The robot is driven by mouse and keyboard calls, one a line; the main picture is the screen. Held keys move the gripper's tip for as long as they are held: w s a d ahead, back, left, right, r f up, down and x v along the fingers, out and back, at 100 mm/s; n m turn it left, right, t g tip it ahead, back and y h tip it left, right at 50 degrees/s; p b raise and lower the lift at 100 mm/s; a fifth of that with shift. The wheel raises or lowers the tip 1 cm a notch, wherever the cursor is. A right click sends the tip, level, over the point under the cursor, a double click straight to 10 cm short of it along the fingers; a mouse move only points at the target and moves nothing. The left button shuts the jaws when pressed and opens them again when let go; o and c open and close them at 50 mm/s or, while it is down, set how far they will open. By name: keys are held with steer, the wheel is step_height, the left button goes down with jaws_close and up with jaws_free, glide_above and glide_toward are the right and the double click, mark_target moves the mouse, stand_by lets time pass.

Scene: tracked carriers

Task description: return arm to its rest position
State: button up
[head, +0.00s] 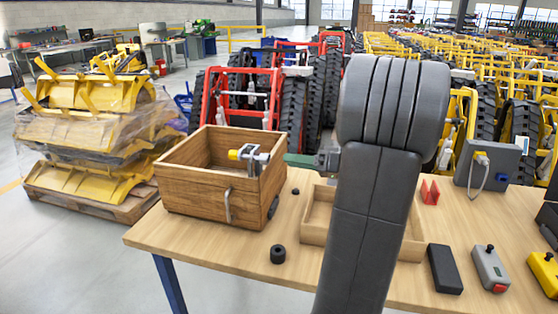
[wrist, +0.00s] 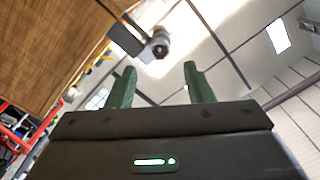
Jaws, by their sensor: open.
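My gripper (head: 299,160) is raised above the workbench, just right of the wooden crate, with a green finger pointing left. In the wrist view my gripper (wrist: 160,82) shows two green fingers spread apart with nothing between them. My dark grey arm rises through the middle of the head view and hides part of the bench. A grey metal fitting with a yellow end (head: 250,158) sits at the crate's right rim, left of my fingertips. A fitting with a round end also shows in the wrist view (wrist: 157,44), beyond the fingers; the gap between is unclear.
The wooden crate (head: 190,191) stands on the workbench (head: 225,248). A shallow wooden tray (head: 313,228) is partly behind my arm.

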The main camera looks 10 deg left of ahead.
steer(key=d, duration=0.7)
steer(key=shift+d, duration=0.35)
steer(key=shift+s+a, duration=0.1)
steer(key=a, duration=1.3)
steer(key=shift+w+p, duration=0.2)
steer(key=shift+p, duration=0.2)
steer(key=shift+a, duration=0.1)
